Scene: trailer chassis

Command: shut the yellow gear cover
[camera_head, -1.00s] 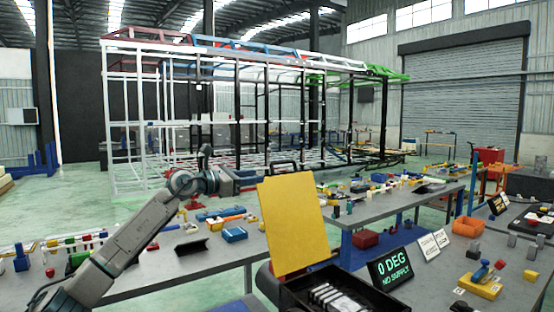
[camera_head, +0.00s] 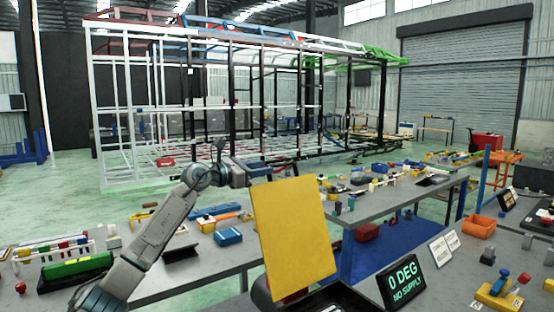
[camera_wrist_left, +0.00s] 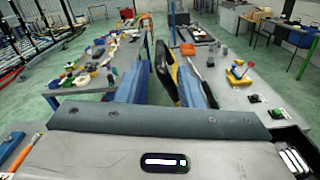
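The yellow gear cover (camera_head: 293,232) stands up and open in the head view, slightly tilted, above a black box (camera_head: 325,298) that is mostly cut off at the bottom edge. My left gripper comes in from the left at the cover's upper left edge; its fingers are hidden behind the cover there. In the left wrist view the two blue fingers of the left gripper (camera_wrist_left: 165,74) stand apart. A narrow yellow strip (camera_wrist_left: 174,75), likely the cover's edge, and a black part show between them; I cannot tell if they touch. My right gripper is not in view.
A dark sign (camera_head: 402,283) reading "0 DEG NO SUPPLY" stands right of the cover. A blue block (camera_head: 228,236) and other small parts lie on the grey table to the left. An orange bin (camera_head: 479,227) is at the right. The large frame stands behind.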

